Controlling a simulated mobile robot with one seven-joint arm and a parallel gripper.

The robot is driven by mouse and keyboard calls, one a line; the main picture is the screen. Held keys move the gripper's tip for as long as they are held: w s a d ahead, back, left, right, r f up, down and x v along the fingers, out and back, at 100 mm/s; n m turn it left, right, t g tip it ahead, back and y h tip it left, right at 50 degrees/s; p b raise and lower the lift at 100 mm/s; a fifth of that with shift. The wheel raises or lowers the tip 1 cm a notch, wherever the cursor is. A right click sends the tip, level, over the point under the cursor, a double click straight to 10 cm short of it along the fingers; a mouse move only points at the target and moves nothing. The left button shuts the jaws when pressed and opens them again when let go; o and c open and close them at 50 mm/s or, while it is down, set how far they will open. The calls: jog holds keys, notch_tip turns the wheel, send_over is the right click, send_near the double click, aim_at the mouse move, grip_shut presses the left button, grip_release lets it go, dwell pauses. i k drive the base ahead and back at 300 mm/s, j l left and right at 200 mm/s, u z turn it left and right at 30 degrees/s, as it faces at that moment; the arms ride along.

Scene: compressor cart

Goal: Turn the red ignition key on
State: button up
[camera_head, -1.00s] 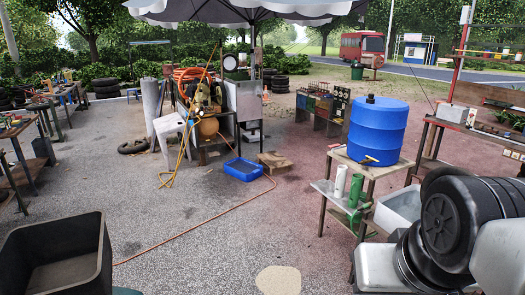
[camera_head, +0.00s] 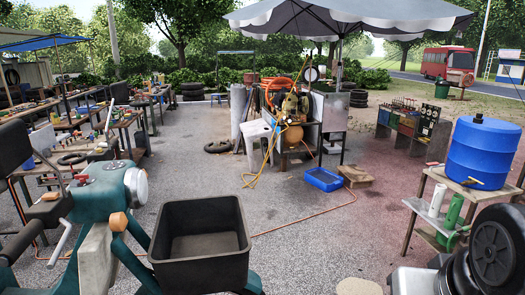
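A small red part (camera_head: 82,180) sits on top of the teal handlebar vehicle (camera_head: 98,203) at the left front. It may be the ignition key, but it is too small to tell, and so is which way it is turned. The vehicle has a dark handlebar grip, a round lamp (camera_head: 137,187) and an orange lens (camera_head: 119,223). A compressor (camera_head: 292,133) with an orange tank and hoses stands on a cart under the parasol, farther back. No red key can be made out there. My gripper is not in view.
A black open bin (camera_head: 200,285) stands right of the teal vehicle. A blue tray (camera_head: 323,180) and an orange hose lie on the ground. A blue barrel (camera_head: 483,155) stands on a table at the right. Open paving lies in the middle.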

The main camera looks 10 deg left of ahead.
aim_at(82, 178)
jog(key=k+j+u, duration=0.2)
jog(key=j, duration=0.5)
jog(key=j+u, duration=0.15)
jog(key=j, duration=0.6)
jog(key=k+j+u, duration=0.2)
jog(key=j, duration=0.55)
jog(key=i, duration=0.05)
